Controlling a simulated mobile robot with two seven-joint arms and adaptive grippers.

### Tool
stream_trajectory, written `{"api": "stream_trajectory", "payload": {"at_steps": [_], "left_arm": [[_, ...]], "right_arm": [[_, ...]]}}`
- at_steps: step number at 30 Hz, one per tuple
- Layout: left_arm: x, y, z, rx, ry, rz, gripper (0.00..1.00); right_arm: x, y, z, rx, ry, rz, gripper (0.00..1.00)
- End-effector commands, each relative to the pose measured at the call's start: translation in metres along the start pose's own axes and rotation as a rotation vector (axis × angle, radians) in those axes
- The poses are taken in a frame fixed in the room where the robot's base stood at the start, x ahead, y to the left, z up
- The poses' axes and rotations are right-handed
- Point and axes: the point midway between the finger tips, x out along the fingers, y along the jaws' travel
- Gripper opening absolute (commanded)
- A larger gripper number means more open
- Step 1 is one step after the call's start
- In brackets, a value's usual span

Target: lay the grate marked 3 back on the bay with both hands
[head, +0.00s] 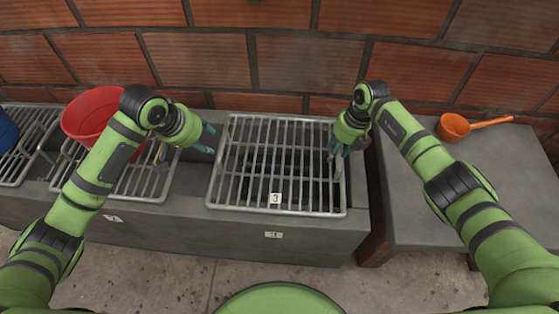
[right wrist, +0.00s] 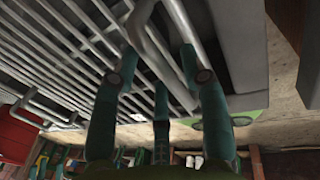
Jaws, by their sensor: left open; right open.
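The grate marked 3 (head: 275,182) is a grey metal bar grid with a white tag at its front edge. In the head view it lies over the dark opening of the concrete bay (head: 310,238) and looks about level. My left gripper (head: 208,140) is open just left of the grate's left side bar, apparently not touching it. My right gripper (head: 338,152) is open at the grate's right side bar. In the right wrist view its fingers (right wrist: 158,62) are spread around the grate's edge bar (right wrist: 150,40); whether they touch it is unclear.
A red bucket (head: 92,112) stands on another grate (head: 140,185) to the left. A blue container (head: 6,132) is at the far left. An orange scoop (head: 453,127) lies on the grey table (head: 425,225) at right. A brick wall (head: 290,65) closes the back.

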Motion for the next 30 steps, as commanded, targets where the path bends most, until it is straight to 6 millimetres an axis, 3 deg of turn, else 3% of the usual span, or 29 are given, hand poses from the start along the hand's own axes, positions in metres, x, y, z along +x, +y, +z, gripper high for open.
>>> {"api": "stream_trajectory", "payload": {"at_steps": [16,21,30], "left_arm": [[0.0,0.0,0.0,0.0,0.001,0.0,0.44],[0.0,0.0,0.0,0.0,0.001,0.0,0.44],[0.0,0.0,0.0,0.0,0.001,0.001,0.44]], "right_arm": [[-0.102,-0.001,0.001,0.0,-0.004,-0.002,0.44],[-0.114,0.0,0.0,-0.001,-0.001,-0.001,0.44],[-0.116,0.0,0.0,0.0,-0.001,-0.001,0.44]]}}
